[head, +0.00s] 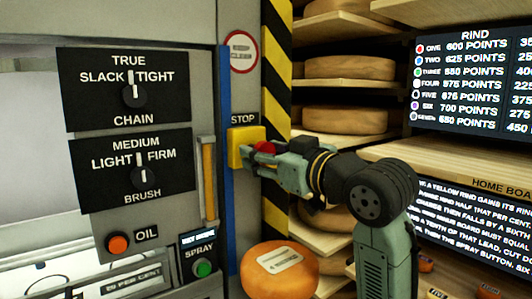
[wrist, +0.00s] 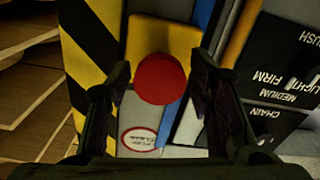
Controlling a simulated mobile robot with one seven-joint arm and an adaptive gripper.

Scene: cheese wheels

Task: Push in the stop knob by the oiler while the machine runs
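The red stop knob (head: 265,147) sits on a yellow box (head: 235,158) under a STOP label, on the machine's right edge. In the wrist view the round red knob (wrist: 160,78) shows in front of the yellow box (wrist: 158,35), between my fingers. My gripper (head: 256,156) is right at the knob in the head view, reaching in from the right. In the wrist view my gripper (wrist: 161,63) is open, with a gap on each side of the knob. Whether anything touches the knob's face, I cannot tell.
An orange OIL button (head: 117,243) and a green SPRAY button (head: 202,268) are lower left. CHAIN (head: 134,95) and BRUSH (head: 144,175) dials are above. An orange cheese wheel (head: 275,270) is below my arm. Shelves of cheese wheels (head: 345,120) stand behind a striped post (head: 276,80).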

